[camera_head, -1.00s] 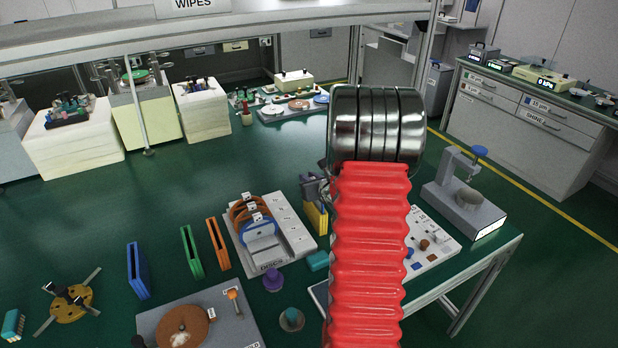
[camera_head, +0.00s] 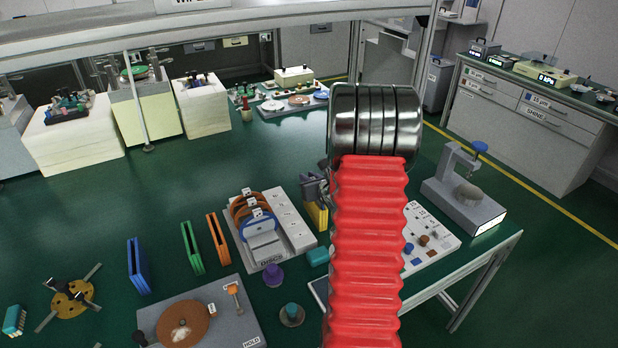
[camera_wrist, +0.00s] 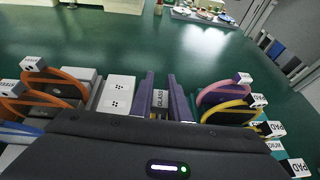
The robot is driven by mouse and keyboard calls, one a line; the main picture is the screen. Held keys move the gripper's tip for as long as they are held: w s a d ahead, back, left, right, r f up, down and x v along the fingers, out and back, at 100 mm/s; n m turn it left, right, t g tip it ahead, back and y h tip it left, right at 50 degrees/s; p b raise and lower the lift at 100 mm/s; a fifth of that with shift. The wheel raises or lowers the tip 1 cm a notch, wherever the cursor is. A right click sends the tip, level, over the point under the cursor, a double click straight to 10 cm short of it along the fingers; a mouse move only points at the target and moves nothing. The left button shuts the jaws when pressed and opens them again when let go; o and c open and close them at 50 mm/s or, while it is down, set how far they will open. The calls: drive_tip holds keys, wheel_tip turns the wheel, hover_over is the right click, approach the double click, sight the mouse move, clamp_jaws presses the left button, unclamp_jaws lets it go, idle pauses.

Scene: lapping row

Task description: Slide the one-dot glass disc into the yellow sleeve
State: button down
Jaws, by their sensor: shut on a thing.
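My gripper (camera_wrist: 161,100) is shut on a thin piece tagged GLASS (camera_wrist: 160,98), held upright between the two purple fingers in the wrist view. Its dots do not show. In the head view my gripper (camera_head: 314,188) is partly behind my red arm. The yellow sleeve (camera_head: 317,216) stands upright just below it, also partly covered by the arm. I cannot tell whether the held glass is above the sleeve or partly in it.
A grey DISCS rack (camera_head: 290,222) holds orange and blue rings left of the sleeve. Orange (camera_head: 217,240), green (camera_head: 191,248) and blue (camera_head: 138,265) sleeves stand further left. A grey gauge stand (camera_head: 465,195) is at right. Pink and yellow rings (camera_wrist: 230,110) stand right of my fingers.

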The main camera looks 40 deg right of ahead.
drive_tip(key=shift+f, duration=0.8)
drive_tip(key=c, duration=1.6)
unclamp_jaws()
drive_tip(key=v, duration=1.3)
drive_tip(key=shift+s+a, duration=0.15)
drive_tip(key=shift+s, duration=0.2)
